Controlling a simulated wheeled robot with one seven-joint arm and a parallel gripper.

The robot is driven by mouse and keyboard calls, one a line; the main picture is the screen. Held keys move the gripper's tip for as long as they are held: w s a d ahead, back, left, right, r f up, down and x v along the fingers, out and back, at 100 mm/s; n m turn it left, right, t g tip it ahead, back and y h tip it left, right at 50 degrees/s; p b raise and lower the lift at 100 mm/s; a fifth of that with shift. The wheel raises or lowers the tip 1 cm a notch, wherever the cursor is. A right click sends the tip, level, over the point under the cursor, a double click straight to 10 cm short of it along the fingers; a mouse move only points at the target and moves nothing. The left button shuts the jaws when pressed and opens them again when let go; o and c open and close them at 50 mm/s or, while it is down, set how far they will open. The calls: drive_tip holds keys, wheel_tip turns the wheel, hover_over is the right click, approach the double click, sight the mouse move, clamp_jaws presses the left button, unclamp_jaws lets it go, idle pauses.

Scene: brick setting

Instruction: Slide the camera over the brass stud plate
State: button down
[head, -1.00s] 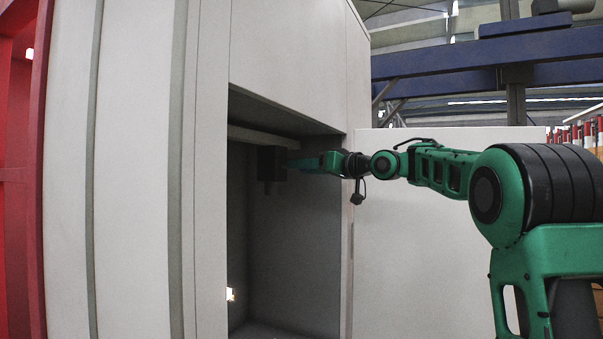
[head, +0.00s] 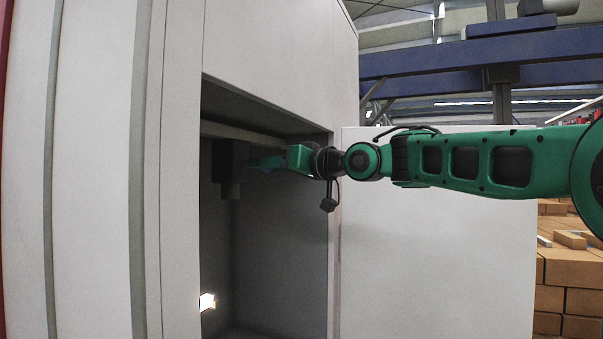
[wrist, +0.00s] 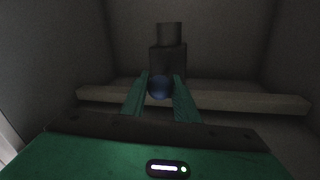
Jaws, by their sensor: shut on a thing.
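The dark, boxy camera (head: 229,160) is inside the grey recess, close under a pale crossbar, with a narrower part pointing down. In the wrist view the camera (wrist: 168,60) sits just beyond the fingertips, its narrow part pointing up the picture. My green gripper (head: 262,162) reaches in from the right and is shut on the camera. In the wrist view its fingers (wrist: 160,92) close around a round bluish knob at the camera's near side. I cannot make out the brass stud plate in either view. Whether the camera touches the crossbar is unclear.
The pale crossbar (head: 250,132) spans the recess top and also crosses the wrist view (wrist: 240,101). The recess walls (head: 280,240) are close around; its lower part is free. A small bright light (head: 207,301) is low inside. Brick stacks (head: 570,270) stand far right.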

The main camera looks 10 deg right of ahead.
drive_tip(key=s+a, duration=0.7)
drive_tip(key=s, duration=0.3)
drive_tip(key=shift+s+a, duration=0.2)
drive_tip(key=shift+a, duration=0.2)
drive_tip(key=c, duration=1.4)
unclamp_jaws()
drive_tip(key=v, duration=1)
drive_tip(key=shift+s+d, duration=0.25)
drive_tip(key=shift+d, duration=0.05)
drive_tip(key=shift+f, duration=0.1)
